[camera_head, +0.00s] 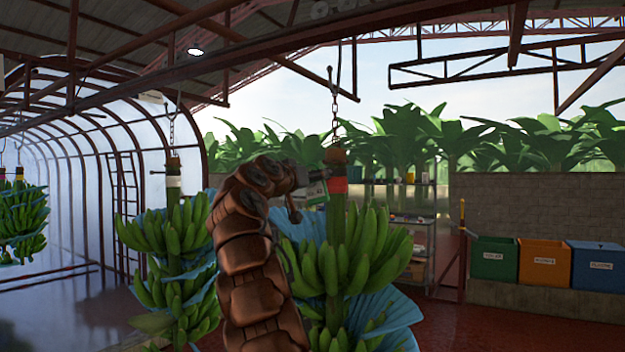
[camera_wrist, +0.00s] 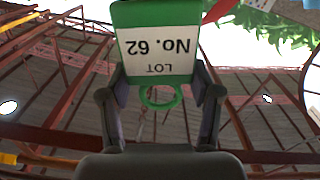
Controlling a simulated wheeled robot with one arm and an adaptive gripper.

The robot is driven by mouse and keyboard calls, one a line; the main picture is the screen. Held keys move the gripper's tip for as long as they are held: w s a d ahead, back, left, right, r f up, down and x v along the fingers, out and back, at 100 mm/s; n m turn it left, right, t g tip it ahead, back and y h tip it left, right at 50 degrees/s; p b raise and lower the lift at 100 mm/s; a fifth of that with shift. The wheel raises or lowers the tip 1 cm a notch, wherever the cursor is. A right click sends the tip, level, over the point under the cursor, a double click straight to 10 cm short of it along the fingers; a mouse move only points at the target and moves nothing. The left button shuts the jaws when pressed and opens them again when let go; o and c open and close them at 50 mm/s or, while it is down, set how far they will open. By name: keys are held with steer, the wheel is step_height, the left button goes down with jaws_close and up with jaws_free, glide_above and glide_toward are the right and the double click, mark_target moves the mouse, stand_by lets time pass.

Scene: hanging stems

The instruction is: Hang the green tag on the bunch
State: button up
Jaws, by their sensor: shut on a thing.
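The green tag (camera_wrist: 158,62) shows upside down in the wrist view, with a white panel reading "LOT No. 62" and a green ring. My gripper (camera_wrist: 160,97) is shut on it, one finger on each side. In the head view my gripper (camera_head: 311,183) is beside the stem of the nearest banana bunch (camera_head: 345,255), left of a red band (camera_head: 338,185). A small part of the tag (camera_head: 316,194) shows there. I cannot tell whether it touches the stem. The bunch hangs upright from a chain, with blue sheeting among its fruit.
A second bunch (camera_head: 172,235) hangs left of my arm, and another (camera_head: 22,215) at the far left. Shelves (camera_head: 415,225) stand behind the nearest bunch. Green (camera_head: 494,258), orange (camera_head: 544,262) and blue (camera_head: 597,268) bins stand at right. The red floor before them looks clear.

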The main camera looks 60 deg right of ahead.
steer(key=shift+d+f+p, duration=0.15)
steer(key=shift+d+p, duration=0.2)
steer(key=shift+d, duration=0.55)
stand_by(0.6)
steer(key=shift+w+d+p, duration=0.15)
steer(key=shift+d+p, duration=1.25)
steer(key=shift+d, duration=1)
stand_by(2.7)
steer(key=shift+s+d+f+b, duration=0.2)
steer(key=shift+s+f+b, duration=0.05)
steer(key=shift+b, duration=0.2)
stand_by(1.0)
